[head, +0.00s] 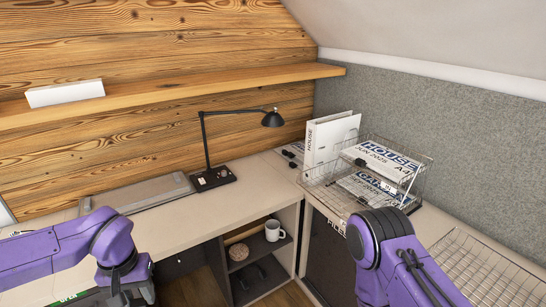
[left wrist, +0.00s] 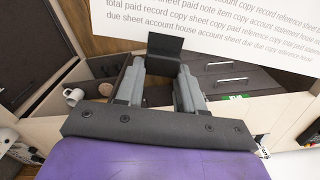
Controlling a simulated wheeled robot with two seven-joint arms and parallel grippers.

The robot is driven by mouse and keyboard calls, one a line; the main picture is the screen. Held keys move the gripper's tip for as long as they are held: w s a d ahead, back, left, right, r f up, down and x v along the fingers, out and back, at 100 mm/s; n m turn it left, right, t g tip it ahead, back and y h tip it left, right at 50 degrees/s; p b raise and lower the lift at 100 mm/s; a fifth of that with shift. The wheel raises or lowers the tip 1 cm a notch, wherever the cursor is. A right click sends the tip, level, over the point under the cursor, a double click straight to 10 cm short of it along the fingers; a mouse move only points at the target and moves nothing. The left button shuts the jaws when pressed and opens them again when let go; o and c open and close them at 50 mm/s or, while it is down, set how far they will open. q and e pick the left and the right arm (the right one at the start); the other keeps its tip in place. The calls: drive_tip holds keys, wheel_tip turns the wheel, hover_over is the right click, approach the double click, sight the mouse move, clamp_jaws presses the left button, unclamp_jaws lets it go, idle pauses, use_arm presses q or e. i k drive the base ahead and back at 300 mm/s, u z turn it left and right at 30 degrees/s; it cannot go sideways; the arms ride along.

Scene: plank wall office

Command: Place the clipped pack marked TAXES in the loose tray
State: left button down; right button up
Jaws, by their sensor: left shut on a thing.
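My left gripper (left wrist: 160,88) is shut on the black clip (left wrist: 165,55) of a white pack (left wrist: 215,22). The pack shows lines of small print in the left wrist view; no TAXES mark is visible. In the head view my left arm is at the bottom left and its fingers are cut off by the frame edge. A separate, empty wire tray (head: 482,270) lies at the lower right, cut by the frame edge. My right arm is left of this tray; its gripper is out of the picture.
A black lamp (head: 210,175) and a flat grey board (head: 140,193) are on the desk. A mug (head: 273,231) sits on the open shelf below.

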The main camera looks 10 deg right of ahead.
sight(480, 284)
drive_tip(key=z, duration=1.85)
